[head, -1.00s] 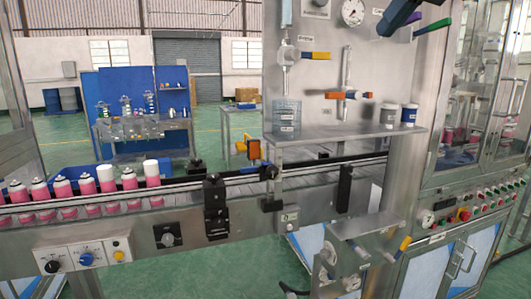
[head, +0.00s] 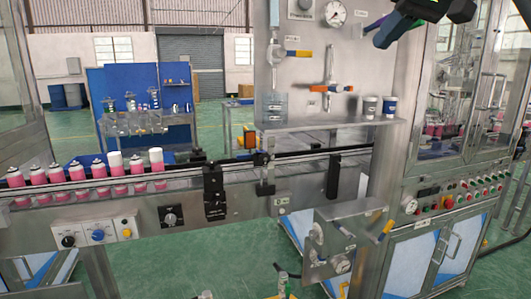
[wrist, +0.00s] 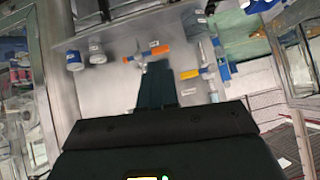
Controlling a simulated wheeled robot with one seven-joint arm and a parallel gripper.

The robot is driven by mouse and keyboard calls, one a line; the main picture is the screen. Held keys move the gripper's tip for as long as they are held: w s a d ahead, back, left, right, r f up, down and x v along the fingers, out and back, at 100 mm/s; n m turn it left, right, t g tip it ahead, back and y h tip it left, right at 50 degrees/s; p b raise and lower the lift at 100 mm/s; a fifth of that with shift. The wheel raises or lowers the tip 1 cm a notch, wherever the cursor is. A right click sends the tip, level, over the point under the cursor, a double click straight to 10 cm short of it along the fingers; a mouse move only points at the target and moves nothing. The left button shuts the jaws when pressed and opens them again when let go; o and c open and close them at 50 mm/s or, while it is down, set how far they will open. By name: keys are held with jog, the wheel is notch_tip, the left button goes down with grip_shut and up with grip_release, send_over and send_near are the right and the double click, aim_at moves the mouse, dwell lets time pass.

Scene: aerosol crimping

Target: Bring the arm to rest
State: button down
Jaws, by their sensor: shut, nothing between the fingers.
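My gripper (wrist: 158,68) shows in the wrist view as a wide black body with dark fingers together and nothing between them. In the head view, my gripper (head: 380,41) hangs at the top right, in front of the steel panel (head: 352,65). It appears clear of the shelf (head: 330,125) below. The rest of my arm is mostly out of the picture.
A conveyor (head: 130,205) carries several pink cans at the left. Valves with an orange handle (head: 337,88) and yellow handle (head: 299,53) project from the panel. A glazed cabinet (head: 450,100) stands right.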

jog(key=w+a+f+m+t+y, duration=0.1)
jog(key=a+f+y, duration=0.15)
jog(key=f, duration=0.95)
jog(key=a+f+m+t+y, duration=0.1)
jog(key=a+f, duration=0.3)
jog(key=f, duration=0.8)
jog(key=s+a+f+m+t+h, duration=0.1)
jog(key=s+f+m+t, duration=0.1)
jog(key=s+f, duration=0.7)
jog(key=s+a+f+m+t+h, duration=0.15)
jog(key=s+f, duration=0.35)
jog(key=f, duration=0.7)
jog(key=s+d+f+m+h, duration=0.15)
jog(key=s+f, duration=0.25)
jog(key=s, duration=0.7)
jog(key=s+d+f+h, duration=0.2)
jog(key=s+f, duration=0.2)
jog(key=s, duration=0.6)
jog(key=s+d+r+n, duration=0.2)
jog(key=s+r, duration=0.1)
jog(key=s, duration=0.7)
jog(key=s+d+r+n+h, duration=0.1)
jog(key=s+r, duration=0.3)
jog(key=s, duration=0.7)
jog(key=shift+s+d+r+n, duration=0.15)
jog(key=shift+s+d+n, duration=0.2)
jog(key=shift+d, duration=0.5)
jog(key=shift+w+t+h, duration=0.1)
jog(key=shift+t+h, duration=0.15)
